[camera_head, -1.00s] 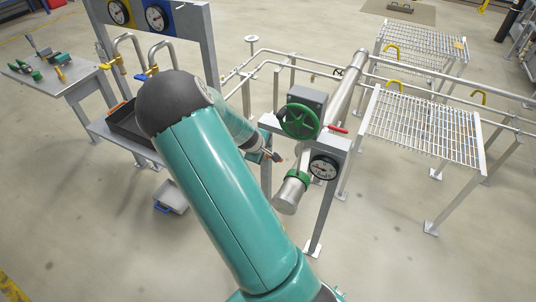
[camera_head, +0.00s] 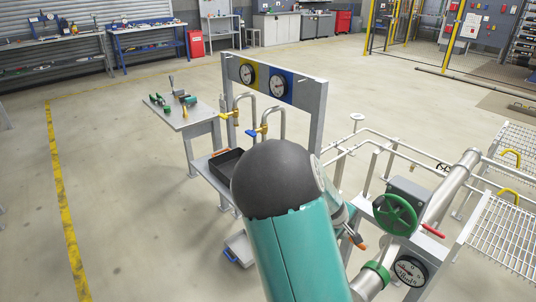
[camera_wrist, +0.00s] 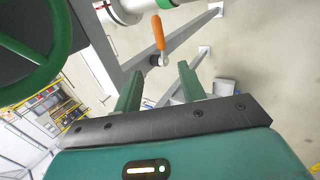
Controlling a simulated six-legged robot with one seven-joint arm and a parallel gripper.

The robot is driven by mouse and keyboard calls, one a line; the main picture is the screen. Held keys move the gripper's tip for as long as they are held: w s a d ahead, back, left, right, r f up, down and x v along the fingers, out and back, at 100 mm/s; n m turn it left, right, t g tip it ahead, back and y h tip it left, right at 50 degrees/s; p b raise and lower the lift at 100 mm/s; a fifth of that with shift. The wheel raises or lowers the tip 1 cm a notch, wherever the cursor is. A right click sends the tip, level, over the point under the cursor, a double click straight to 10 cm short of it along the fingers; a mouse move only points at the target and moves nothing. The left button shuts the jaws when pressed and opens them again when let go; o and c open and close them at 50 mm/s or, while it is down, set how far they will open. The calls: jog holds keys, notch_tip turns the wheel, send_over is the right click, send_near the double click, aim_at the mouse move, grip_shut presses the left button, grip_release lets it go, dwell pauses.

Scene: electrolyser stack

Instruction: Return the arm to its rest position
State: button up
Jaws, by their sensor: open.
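My gripper (camera_wrist: 157,77) is open in the wrist view, its two green fingers apart with nothing between them. Just beyond the fingertips is an orange-handled lever (camera_wrist: 158,33); I see no contact. A green handwheel (camera_wrist: 38,45) is close by on the left of that view. In the head view my teal arm rises from the bottom, its dark elbow in front of the bench, and its forearm runs behind toward the pipe stand. The gripper is mostly hidden there. The handwheel (camera_head: 396,214) shows to the right of the forearm.
A black tray (camera_head: 227,162) lies on the gauge bench by the elbow. A tool table (camera_head: 190,117) stands behind left. A grey bin (camera_head: 240,250) is on the floor. Open floor lies left.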

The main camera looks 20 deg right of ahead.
jog(key=s+a+r+m+t+y, duration=0.1)
jog(key=s+a+r+m+y, duration=0.15)
jog(key=a+r, duration=0.55)
jog(key=s+a+r+m+t+y, duration=0.1)
jog(key=s+a+r+y, duration=0.3)
jog(key=a, duration=0.6)
jog(key=s+a+r+t, duration=0.1)
jog(key=s+a+r, duration=1)
jog(key=a, duration=0.1)
jog(key=shift+r, duration=0.15)
jog(key=shift+s+d+m, duration=0.1)
jog(key=shift+m, duration=0.15)
